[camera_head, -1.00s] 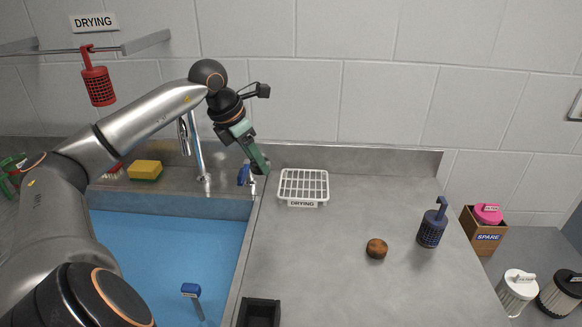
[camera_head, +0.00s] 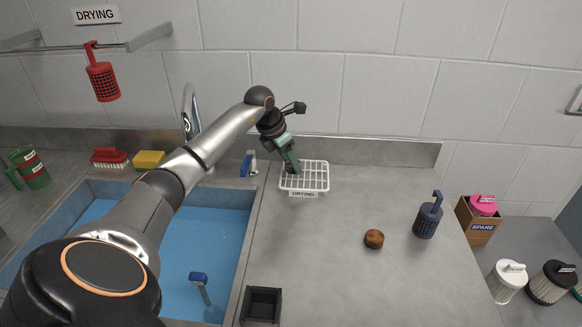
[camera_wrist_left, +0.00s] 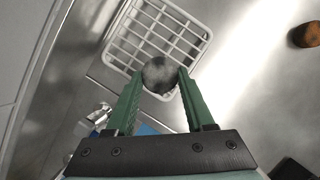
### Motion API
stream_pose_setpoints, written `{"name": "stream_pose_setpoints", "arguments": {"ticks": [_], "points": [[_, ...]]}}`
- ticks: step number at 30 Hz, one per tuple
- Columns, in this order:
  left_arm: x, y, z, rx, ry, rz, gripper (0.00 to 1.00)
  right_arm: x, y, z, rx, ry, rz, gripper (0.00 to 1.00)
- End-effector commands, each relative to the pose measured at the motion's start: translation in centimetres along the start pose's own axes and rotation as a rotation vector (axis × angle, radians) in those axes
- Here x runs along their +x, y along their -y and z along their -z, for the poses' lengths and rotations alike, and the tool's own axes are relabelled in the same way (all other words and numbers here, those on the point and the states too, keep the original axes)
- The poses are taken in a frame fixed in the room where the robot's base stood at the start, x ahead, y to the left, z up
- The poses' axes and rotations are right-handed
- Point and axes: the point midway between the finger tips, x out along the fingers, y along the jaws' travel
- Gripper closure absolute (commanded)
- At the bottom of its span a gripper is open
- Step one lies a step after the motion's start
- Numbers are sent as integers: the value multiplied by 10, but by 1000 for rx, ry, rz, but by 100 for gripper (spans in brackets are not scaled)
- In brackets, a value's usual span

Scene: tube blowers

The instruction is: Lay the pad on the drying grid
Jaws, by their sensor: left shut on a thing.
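The drying grid (camera_head: 315,177) is a white wire rack with a "DRYING" label, on the grey counter right of the sink. It also shows in the left wrist view (camera_wrist_left: 187,25). My left gripper (camera_head: 294,171) is over the left part of the grid. In the left wrist view, its green fingers are shut on the pad (camera_wrist_left: 160,74), a round dark grey piece. The pad overlaps the grid's near edge in that view; I cannot tell whether it touches the bars. In the head view the pad is hard to make out behind the fingers. My right gripper is not in view.
The blue sink (camera_head: 190,240) lies left of the grid, with a tap (camera_head: 190,110) behind it. A brown round object (camera_head: 374,239), a blue filter cage (camera_head: 428,215) and a black open box (camera_head: 262,305) stand on the counter. The counter's middle is clear.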

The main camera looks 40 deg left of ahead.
Motion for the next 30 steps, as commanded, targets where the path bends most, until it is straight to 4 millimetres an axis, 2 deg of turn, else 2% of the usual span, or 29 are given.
{"name": "stream_pose_setpoints", "arguments": {"ticks": [1,7,20,21,28,30], "points": [[9,1,-1,0,0,3,97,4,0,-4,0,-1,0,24],[32,1,10,0,0,2,97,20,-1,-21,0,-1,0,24],[35,0,12,0,-2,0,97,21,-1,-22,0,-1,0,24],[34,0,12,0,-1,0,43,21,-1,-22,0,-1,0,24],[34,0,12,0,-1,0,17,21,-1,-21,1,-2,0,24],[34,0,12,0,-1,0,16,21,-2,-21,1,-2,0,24]]}}
